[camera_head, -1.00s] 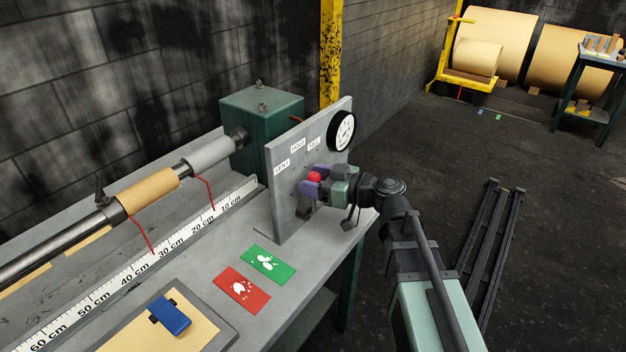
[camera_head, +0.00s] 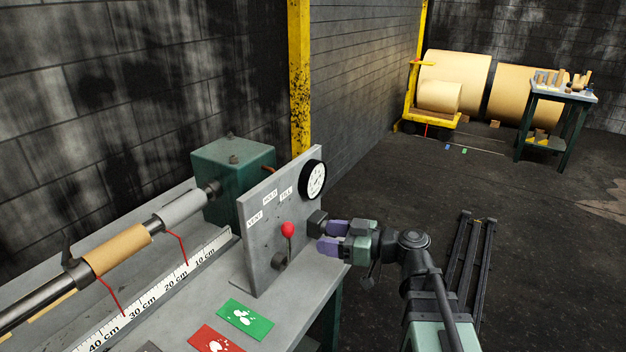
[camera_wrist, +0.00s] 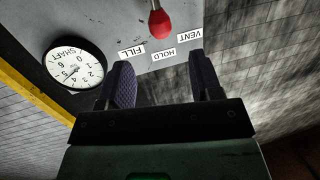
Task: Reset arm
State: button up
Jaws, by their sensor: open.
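My gripper (camera_head: 325,233) is open and empty, just right of the red-knobbed lever (camera_head: 288,230) on the grey panel (camera_head: 262,225). The knob stands clear of the fingers in the head view. In the wrist view the knob (camera_wrist: 160,24) shows beyond and between the two purple finger pads (camera_wrist: 162,82). The panel carries labels VENT, HOLD and FILL, and a round dial (camera_head: 313,180) sits at its upper right corner.
The bench has a ruler (camera_head: 165,285), a roller with a tan sleeve (camera_head: 118,250), and a green card (camera_head: 245,318) and red card (camera_head: 215,340). A green box (camera_head: 235,170) stands behind the panel.

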jog(key=s+d+f+m+g+h+p, duration=0.2)
jog(key=s+d+f+m+g+h, duration=0.4)
jog(key=s+d+f+m+h, duration=0.3)
notch_tip(320, 180, down, 4)
jog(key=s+m+h, duration=0.1)
jog(key=m+h, duration=0.3)
jog(key=h, duration=0.2)
jog(key=shift+g, duration=0.3)
dwell(0.4)
